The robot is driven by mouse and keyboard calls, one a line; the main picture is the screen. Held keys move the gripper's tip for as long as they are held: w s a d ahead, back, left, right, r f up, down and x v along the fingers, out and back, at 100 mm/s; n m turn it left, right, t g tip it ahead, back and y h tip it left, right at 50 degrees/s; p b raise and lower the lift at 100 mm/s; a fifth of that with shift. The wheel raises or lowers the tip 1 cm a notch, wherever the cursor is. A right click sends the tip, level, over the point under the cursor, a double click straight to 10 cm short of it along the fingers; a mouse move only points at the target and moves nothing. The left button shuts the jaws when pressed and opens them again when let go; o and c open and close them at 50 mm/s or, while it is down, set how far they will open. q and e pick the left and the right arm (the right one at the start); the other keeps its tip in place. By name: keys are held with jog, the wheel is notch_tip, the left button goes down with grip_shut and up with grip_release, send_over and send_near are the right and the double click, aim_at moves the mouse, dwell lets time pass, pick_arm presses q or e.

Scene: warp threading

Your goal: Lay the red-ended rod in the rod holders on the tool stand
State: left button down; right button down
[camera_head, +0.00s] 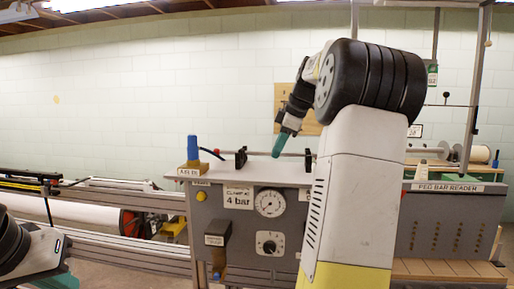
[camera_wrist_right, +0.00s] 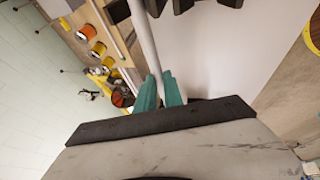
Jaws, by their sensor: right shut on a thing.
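The tool stand (camera_head: 212,170) is a grey cabinet with a pale top and a round gauge. Two black rod holders, a left one (camera_head: 240,158) and a right one (camera_head: 308,160), stand on its top. A thin grey rod (camera_head: 262,154) runs level between them; a small red part (camera_head: 217,152) shows near its left end. My right gripper (camera_head: 278,150) reaches down with its teal fingers shut on the rod. In the right wrist view the grey rod (camera_wrist_right: 147,45) passes between the teal fingers (camera_wrist_right: 161,92). I cannot tell whether it rests in the holders. My left gripper (camera_head: 63,282) is partly cut off.
A peg bar reader cabinet (camera_head: 450,215) stands at right. My right arm hides part of the stand. A metal frame with a white roller (camera_head: 85,213) is at left.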

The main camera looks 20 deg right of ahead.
jog(key=c, duration=1.4)
grip_release()
jog(key=v, duration=0.8)
jog(key=s+a+f+m, duration=0.2)
jog(key=s+a+m, duration=0.1)
jog(key=a, duration=0.5)
jog(key=s+a+f+m, duration=0.3)
jog(key=s+a+f, duration=0.2)
jog(key=s+f, duration=0.1)
jog(key=s+a+f+m, duration=0.3)
jog(key=s+a+f, duration=0.2)
jog(key=s+f, duration=0.1)
jog(key=s+a+f+m+t, duration=0.1)
jog(key=s+a+f+m, duration=0.1)
jog(key=s+a+f, duration=0.3)
jog(key=shift+s+a+f+m, duration=0.4)
jog(key=shift+s+f, duration=0.1)
jog(key=shift+s, duration=0.1)
